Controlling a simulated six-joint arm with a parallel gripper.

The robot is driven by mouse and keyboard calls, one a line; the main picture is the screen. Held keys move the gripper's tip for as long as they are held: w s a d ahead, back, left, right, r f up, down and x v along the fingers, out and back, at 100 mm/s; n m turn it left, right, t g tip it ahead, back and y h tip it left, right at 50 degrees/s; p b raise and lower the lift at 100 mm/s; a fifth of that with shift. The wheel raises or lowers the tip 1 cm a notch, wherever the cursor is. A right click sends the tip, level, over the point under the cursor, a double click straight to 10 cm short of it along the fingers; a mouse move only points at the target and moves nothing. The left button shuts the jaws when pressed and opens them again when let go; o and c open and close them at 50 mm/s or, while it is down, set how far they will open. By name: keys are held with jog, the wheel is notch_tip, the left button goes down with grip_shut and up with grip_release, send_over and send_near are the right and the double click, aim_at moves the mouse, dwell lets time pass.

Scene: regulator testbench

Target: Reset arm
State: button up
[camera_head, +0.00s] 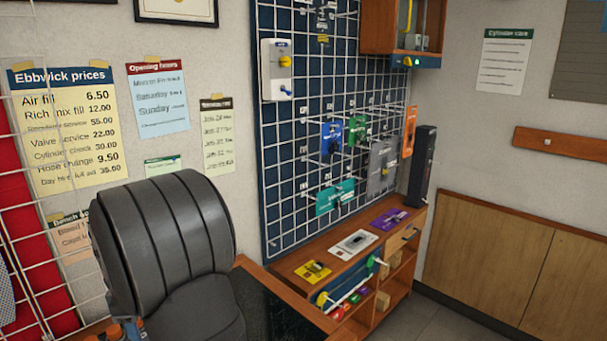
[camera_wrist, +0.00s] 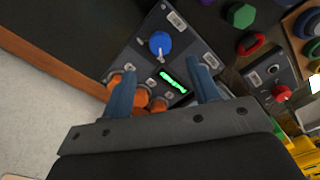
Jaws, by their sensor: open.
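My gripper (camera_wrist: 160,70) shows in the wrist view with its two blue fingers spread apart and nothing seen held between them. Beyond the fingers lies a dark grey panel (camera_wrist: 205,40) with a blue knob (camera_wrist: 160,43), a lit green display (camera_wrist: 173,82) and orange round parts (camera_wrist: 127,84). The left finger overlaps the orange parts in the picture; I cannot tell whether it touches them. In the head view my large dark grey arm link fills the lower left and hides the bench behind it. My fingers are not visible there.
Right of the panel are a green knob (camera_wrist: 240,14), a red ring (camera_wrist: 251,44) and a red knob (camera_wrist: 281,93) on a grey box. A blue grid board (camera_head: 285,190) hangs above a wooden shelf unit (camera_head: 300,268). A black upright case (camera_head: 421,165) stands at its far end.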

notch_tip(320, 180, down, 8)
jog(key=shift+r, duration=0.1)
dwell(0.4)
notch_tip(320, 180, up, 17)
notch_tip(320, 180, down, 18)
jog(key=shift+r, duration=0.25)
jog(key=shift+r+m, duration=0.25)
jog(key=shift+m, duration=0.55)
jog(key=m, duration=1.5)
